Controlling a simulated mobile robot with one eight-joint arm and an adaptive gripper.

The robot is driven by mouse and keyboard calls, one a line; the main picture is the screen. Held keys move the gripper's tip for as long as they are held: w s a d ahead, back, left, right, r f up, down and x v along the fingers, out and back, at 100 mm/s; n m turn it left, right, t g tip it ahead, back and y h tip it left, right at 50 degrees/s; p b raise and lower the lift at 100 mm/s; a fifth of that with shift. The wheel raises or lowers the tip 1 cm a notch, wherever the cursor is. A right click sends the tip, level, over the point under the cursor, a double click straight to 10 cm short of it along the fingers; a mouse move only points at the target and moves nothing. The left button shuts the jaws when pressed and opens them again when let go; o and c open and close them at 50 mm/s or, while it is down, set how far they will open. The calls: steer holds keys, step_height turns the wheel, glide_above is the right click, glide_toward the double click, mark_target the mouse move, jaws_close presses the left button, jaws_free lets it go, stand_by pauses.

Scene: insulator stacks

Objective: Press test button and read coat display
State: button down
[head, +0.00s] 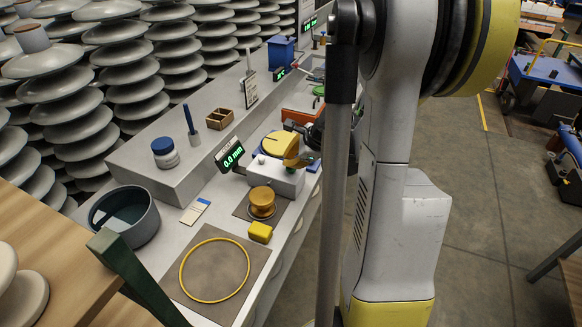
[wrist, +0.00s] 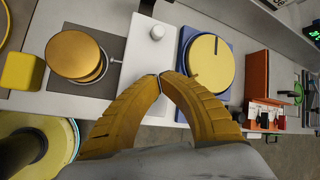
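A white tester box (head: 278,178) stands on the bench with a small pale round button (head: 261,159) on top. In the wrist view the box (wrist: 146,58) lies just beyond my fingertips, and its button (wrist: 157,32) is clear of them. The coat display (head: 231,153) stands at the box's left and reads 0.0 mm in green. A brass-coloured spool (head: 262,201) sits on a mat in front of the box. My gripper (wrist: 160,75) has its yellow fingertips together with nothing between them. In the head view my gripper (head: 293,156) is over the box's far right end; my arm partly hides the area.
A yellow disc on a blue base (wrist: 211,62) is close to my right finger. A yellow block (head: 260,232), yellow ring (head: 214,270) and grey bowl (head: 125,216) are nearer. A raised shelf (head: 190,170) runs along the back. Insulator stacks (head: 130,60) stand behind. The right-hand floor has free room.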

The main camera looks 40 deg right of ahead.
steer(key=shift+f+b, duration=0.35)
steer(key=shift+f, duration=0.1)
steer(key=shift+r, duration=0.1)
stand_by(0.5)
steer(key=shift+r+p, duration=0.9)
steer(key=shift+r, duration=0.2)
step_height(320, 180, up, 5)
steer(key=p, duration=0.4)
stand_by(0.5)
